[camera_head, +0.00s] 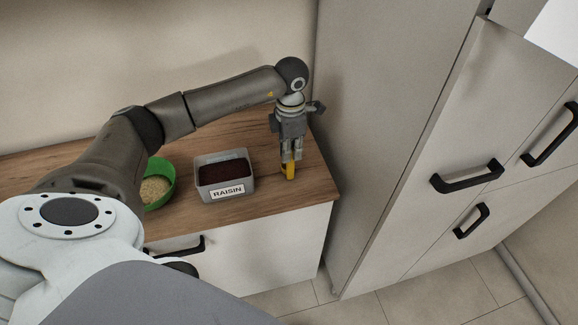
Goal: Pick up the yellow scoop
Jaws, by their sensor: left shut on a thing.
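The yellow scoop (290,171) is at the right end of the wooden counter, under my left gripper (291,157). The gripper points down and is shut on the scoop. The fingers hide its upper part, and only a small yellow piece shows below and between the fingertips. I cannot tell whether the scoop touches the counter. My right gripper is not in view.
A grey container labelled RAISIN (227,191) with dark contents stands left of the scoop. A green bowl (161,198) of pale grains is farther left, partly behind my arm. A tall cabinet (385,130) stands close on the right. The counter (262,208) front is clear.

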